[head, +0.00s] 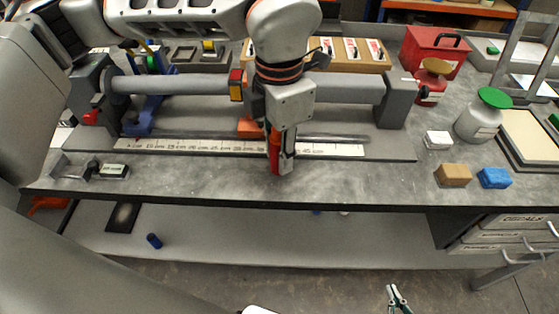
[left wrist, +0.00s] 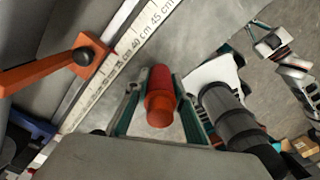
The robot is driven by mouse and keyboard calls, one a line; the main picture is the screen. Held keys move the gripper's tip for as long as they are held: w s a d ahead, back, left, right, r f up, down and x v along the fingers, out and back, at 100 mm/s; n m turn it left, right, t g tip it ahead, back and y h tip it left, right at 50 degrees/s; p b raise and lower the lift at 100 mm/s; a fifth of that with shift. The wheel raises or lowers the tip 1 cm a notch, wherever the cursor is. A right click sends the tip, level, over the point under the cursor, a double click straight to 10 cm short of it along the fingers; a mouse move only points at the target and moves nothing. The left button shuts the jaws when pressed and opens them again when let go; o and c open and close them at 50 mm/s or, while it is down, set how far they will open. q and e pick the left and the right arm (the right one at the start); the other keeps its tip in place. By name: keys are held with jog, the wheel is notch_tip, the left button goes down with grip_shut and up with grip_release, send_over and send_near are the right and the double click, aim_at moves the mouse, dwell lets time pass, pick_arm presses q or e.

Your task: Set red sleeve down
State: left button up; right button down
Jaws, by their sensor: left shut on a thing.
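The red sleeve (left wrist: 160,80) is a short cylinder held between the two fingers of my left gripper (left wrist: 152,100). In the head view the red sleeve (head: 274,156) is upright in the left gripper (head: 281,160), over the bare grey strip of bench in front of the ruler. Its lower end is close to the bench top; I cannot tell whether it touches. My right gripper (head: 397,298) is low at the bottom of the head view, in front of the bench, with no object visible in it. Its finger opening is too small to judge.
The ruler (head: 180,146) and a long grey tube (head: 180,83) on its stand lie behind the sleeve. An orange block (head: 250,127) is by the ruler. A tan block (head: 453,175) and blue block (head: 494,178) sit to the right. The bench front between is clear.

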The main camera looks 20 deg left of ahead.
pick_arm(q)
notch_tip(320, 180, down, 3)
jog(key=shift+f, duration=0.1)
pick_arm(e)
jog(key=shift+s+f, duration=0.25)
jog(key=shift+s, duration=0.1)
pick_arm(q)
jog(key=shift+f, duration=0.1)
jog(key=o, duration=1.1)
